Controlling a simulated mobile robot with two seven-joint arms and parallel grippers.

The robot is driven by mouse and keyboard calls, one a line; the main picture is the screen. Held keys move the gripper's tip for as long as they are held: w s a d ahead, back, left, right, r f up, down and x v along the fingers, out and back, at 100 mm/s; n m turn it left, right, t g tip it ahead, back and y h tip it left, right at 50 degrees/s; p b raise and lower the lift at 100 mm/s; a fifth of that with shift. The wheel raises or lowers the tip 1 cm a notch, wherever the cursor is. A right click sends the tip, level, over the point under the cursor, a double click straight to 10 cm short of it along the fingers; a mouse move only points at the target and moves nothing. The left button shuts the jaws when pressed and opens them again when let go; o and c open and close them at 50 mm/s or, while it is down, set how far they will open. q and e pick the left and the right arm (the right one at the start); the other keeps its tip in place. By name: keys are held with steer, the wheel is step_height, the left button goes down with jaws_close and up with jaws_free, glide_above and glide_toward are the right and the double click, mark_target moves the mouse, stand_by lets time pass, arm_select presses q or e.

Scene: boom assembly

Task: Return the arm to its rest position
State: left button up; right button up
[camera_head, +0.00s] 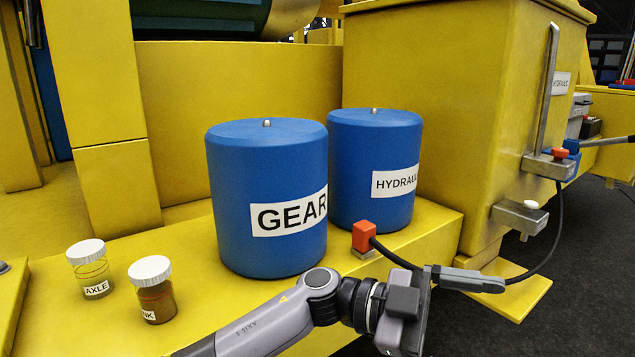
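One of my arms, the left by where it comes in, enters at the bottom edge left of centre and reaches right across the front of the yellow ledge (185,235). Its gripper (485,283) is in front of the ledge's right end, pointing right. A grey finger shows, but the gap between the fingers cannot be made out. A black cable (545,262) passes close to the fingers; I cannot tell whether they touch it. My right gripper is out of view.
Blue GEAR (240,205) and HYDRAULIC (350,155) drums stand behind the arm. Two white-lidded jars, AXLE (93,270) and another (155,295), stand left. A red block (363,236) joins the cable. A yellow tank (440,100) rises behind; dark floor (590,290) is clear at right.

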arm_select(q)
steer(key=w+a+f+n+t+y, duration=0.35)
steer(key=a+f+n+t, duration=0.55)
steer(key=n+t, duration=0.35)
steer(key=w+a+f+n+t+y, duration=0.2)
steer(key=w+a+f+n+t, duration=0.2)
steer(key=a+f+n+t, duration=0.65)
steer(key=s+a+f+n+g+y, duration=0.3)
steer(key=s+a+f+y, duration=0.6)
steer(key=s+a+f, duration=0.8)
steer(key=shift+s+a+f+n+g+y, duration=0.3)
steer(key=shift+s+a+f+g+y, duration=0.1)
steer(key=shift+a+f+g, duration=0.3)
steer(key=shift+c, duration=0.7)
